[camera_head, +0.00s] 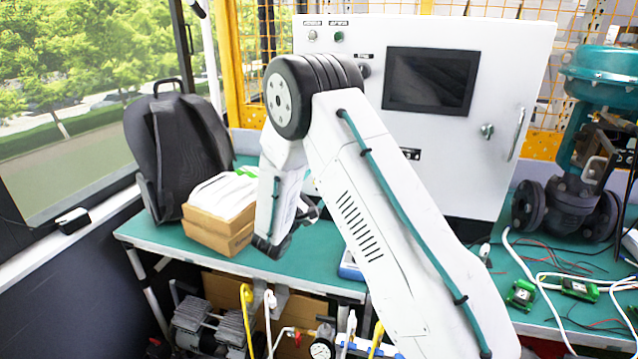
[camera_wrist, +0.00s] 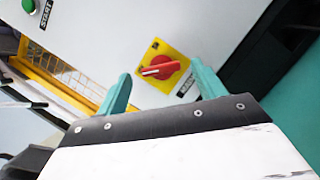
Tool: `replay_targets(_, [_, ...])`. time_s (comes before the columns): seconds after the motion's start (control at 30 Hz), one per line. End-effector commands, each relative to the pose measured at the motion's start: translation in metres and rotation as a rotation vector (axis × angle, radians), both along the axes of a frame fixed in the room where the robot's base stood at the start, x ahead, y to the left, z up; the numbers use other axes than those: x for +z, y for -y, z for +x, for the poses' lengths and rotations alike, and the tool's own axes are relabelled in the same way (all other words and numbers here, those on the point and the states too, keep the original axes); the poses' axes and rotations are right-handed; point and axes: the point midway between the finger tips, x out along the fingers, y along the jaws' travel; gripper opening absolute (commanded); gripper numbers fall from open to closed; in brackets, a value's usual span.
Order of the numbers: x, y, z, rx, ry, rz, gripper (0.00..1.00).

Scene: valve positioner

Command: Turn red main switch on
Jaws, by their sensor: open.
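The red main switch (camera_wrist: 162,68) is a rotary knob on a yellow square plate on the white cabinet front. In the wrist view its white-marked handle points left and slightly down in the tilted picture. My gripper (camera_wrist: 160,78) is open, with one teal finger on each side of the switch in this view. The jaws look empty, and I cannot tell how far the fingertips are from the panel. In the head view the white control cabinet (camera_head: 455,150) stands on the bench, and my arm hides the switch and most of my gripper.
The cabinet has a dark screen (camera_head: 431,80), a green button (camera_head: 339,36) and a door handle (camera_head: 517,134). Cardboard boxes (camera_head: 220,218) and a black backpack (camera_head: 176,145) are on the left of the green bench (camera_head: 185,242). A valve (camera_head: 570,205) stands at the right, with cables nearby.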

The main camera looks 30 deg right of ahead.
Motion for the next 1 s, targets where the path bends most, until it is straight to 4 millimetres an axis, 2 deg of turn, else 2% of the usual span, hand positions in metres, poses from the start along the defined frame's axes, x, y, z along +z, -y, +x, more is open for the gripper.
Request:
replay_targets(0.2, [0.006, 0.019, 0.009, -0.001, 0.0, 0.0, 0.69])
replay_targets(0.5, [0.007, 0.02, 0.011, -0.001, 0.0, 0.001, 0.69])
replay_targets(0.67, [0.007, 0.02, 0.011, -0.001, 0.0, 0.001, 0.25])
replay_targets(1.0, [0.007, 0.02, 0.011, -0.001, 0.021, 0.021, 0.24])
